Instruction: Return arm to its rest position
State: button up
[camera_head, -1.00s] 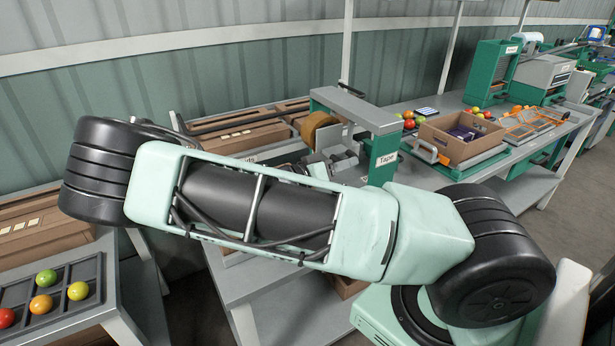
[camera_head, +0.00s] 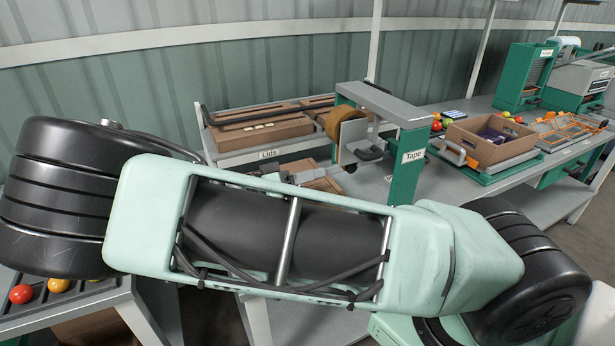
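My arm spans the picture in the camera_head view. Its pale green link (camera_head: 150,215) runs nearly level from a black joint (camera_head: 50,205) at the left to another black joint (camera_head: 530,265) at the lower right. The link stands in front of the benches and hides part of them.
A green and grey tape station (camera_head: 405,165) stands close behind my arm, beside the lids rack (camera_head: 270,152). An open cardboard box (camera_head: 480,150) sits on the right bench. A tray (camera_head: 75,293) with tomatoes is at lower left, partly hidden by my arm.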

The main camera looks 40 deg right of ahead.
dwell(0.4)
jog(key=s+a+f+n+y, duration=0.6)
jog(key=s+a+n+y, duration=0.3)
jog(key=s+a+y, duration=0.15)
jog(key=s+a+r+n+t+y, duration=0.4)
jog(key=s+a+r+n+y, duration=0.3)
jog(key=s+a+r+n, duration=0.3)
jog(key=a+n, duration=0.2)
jog(key=shift+s+a+n+y, duration=0.35)
jog(key=shift+s+a+n, duration=0.05)
